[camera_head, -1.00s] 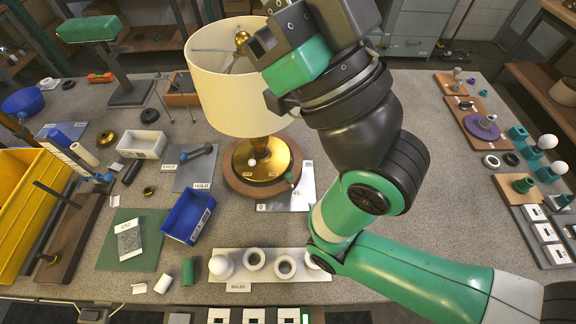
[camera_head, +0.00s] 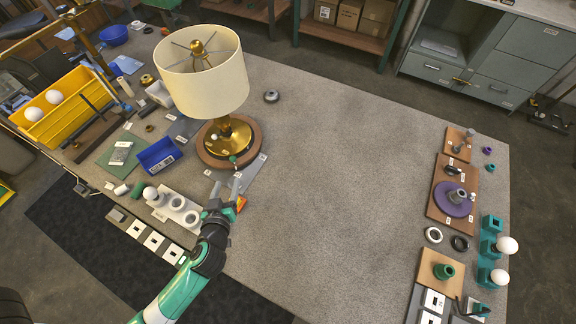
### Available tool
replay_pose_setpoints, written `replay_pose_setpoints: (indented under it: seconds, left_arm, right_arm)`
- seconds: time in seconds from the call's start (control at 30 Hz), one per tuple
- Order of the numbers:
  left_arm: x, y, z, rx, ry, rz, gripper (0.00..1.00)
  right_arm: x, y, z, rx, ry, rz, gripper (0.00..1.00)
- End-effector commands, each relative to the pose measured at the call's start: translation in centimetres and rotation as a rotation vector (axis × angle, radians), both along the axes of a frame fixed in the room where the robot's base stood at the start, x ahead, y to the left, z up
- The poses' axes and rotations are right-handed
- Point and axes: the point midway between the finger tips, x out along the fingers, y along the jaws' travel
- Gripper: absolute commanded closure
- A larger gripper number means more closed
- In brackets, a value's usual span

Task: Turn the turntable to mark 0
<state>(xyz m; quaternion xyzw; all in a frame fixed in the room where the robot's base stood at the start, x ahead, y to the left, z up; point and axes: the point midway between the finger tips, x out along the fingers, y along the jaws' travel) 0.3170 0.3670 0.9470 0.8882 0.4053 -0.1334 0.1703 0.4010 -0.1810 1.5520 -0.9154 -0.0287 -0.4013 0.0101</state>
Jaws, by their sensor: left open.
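The turntable (camera_head: 249,150) is a round brown wooden disc carrying a brass lamp base (camera_head: 236,133) with a large cream shade (camera_head: 204,88). A small green-tipped peg (camera_head: 233,159) is at the turntable's front edge. A pale mark plate (camera_head: 252,172) lies partly under the turntable's front right; its marks are too small to read here. My left gripper (camera_head: 226,186) is open, just in front of the turntable and below the peg, with its fingers pointing towards it. I see a gap between fingers and peg. My right gripper is out of view.
A blue bin (camera_head: 158,156) and a strip of bulbs and rings (camera_head: 178,206) lie left of my gripper. A yellow bin (camera_head: 62,110) is farther left. The table's middle is clear. A purple disc (camera_head: 453,199) and several teal holders stand along the right edge.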

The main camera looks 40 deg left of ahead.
Motion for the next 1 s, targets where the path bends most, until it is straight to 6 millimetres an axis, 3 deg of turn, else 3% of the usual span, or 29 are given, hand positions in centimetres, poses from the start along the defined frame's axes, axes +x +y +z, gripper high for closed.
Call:
replay_pose_setpoints:
  seconds: [0.27, 0.7, 1.0]
  left_arm:
    - [0.4, 0.7, -0.7, -0.001, 0.003, 0.006, 0.4]
    - [6.1, 6.8, -4.0, -0.001, 0.002, 0.006, 0.4]
    - [7.2, 7.9, -4.6, 0.0, 0.002, 0.003, 0.4]
  right_arm:
    - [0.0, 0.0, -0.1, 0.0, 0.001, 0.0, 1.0]
    - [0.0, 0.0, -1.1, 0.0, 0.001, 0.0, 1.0]
    - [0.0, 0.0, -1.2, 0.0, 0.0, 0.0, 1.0]
